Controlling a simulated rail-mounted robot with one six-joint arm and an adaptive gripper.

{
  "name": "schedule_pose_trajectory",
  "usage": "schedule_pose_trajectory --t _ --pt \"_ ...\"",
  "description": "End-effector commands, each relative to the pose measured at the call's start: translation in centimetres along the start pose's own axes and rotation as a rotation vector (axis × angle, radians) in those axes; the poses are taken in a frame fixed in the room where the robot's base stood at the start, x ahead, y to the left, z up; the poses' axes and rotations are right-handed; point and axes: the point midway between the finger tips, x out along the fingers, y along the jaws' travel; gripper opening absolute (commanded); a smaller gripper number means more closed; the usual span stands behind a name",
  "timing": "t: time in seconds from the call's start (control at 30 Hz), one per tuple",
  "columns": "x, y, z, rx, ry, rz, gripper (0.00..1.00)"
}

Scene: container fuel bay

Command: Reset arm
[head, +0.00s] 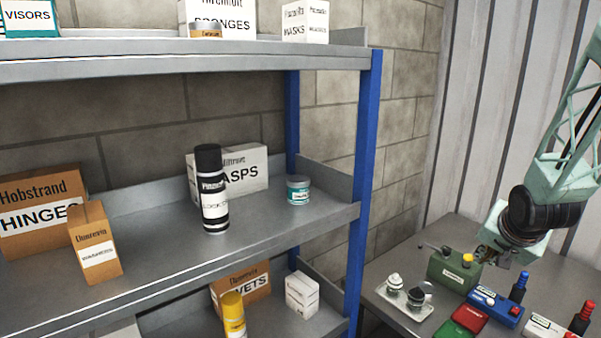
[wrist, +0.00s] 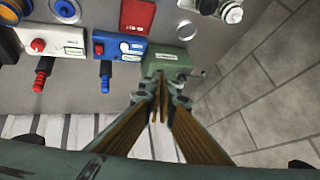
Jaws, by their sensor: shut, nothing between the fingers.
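My gripper (head: 497,247) hangs from my arm at the right of the head view, above the back of a grey bench and close to a green box. In the wrist view my gripper (wrist: 160,92) points down with its fingers together and nothing between them. The green box (head: 452,272) lies just beyond the fingertips, and it also shows in the wrist view (wrist: 168,62). I cannot tell whether the fingers touch it.
The bench (head: 385,262) also holds a white tray (head: 408,310) with small jars, a blue device (head: 493,306), a red box (head: 468,318) and a white device (head: 545,327). A blue-posted shelf (head: 365,180) with boxes and cans stands left. A wall closes the back.

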Motion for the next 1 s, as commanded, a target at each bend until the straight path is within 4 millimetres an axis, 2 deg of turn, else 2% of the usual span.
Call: schedule_pose_trajectory --t 0.5,1.0 --pt "-8.7 -3.5 3.8 -0.15 -0.051 0.023 0.0" --pt "-17.0 -5.3 9.0 -0.288 -0.114 0.027 0.0"
